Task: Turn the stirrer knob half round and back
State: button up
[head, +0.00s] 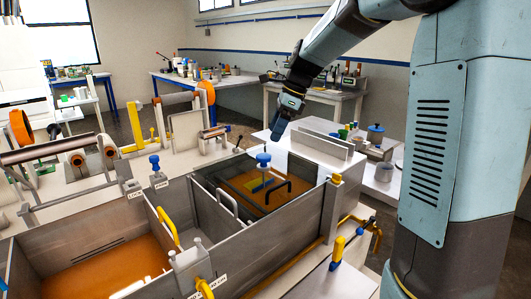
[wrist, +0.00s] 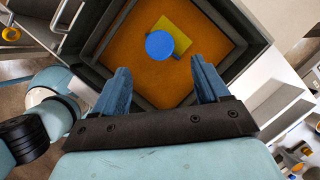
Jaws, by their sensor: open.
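The stirrer knob (head: 263,159) is a round blue knob on top of an upright stem over the far compartment of the resin bath (head: 217,180). In the wrist view the knob (wrist: 160,45) shows from above as a blue disc, just beyond and between my fingertips. A yellow flat piece (wrist: 176,31) shows partly behind it, over the orange resin (wrist: 140,72). My gripper (head: 280,134) hangs just above and slightly right of the knob in the head view. Its two blue fingers (wrist: 160,70) are apart with nothing between them, and I see no contact with the knob.
Another blue knob (head: 154,161) stands on the bath's left side. A yellow handle (head: 168,226) and grey handles rise near the divider. A white box (head: 310,140) stands close behind the bath. Rollers (head: 55,150) are at the left, and benches line the back wall.

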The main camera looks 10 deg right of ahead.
aim_at(264, 155)
jog(key=x, duration=0.8)
jog(key=shift+a+f, duration=0.1)
jog(key=shift+f, duration=0.1)
jog(key=c, duration=1)
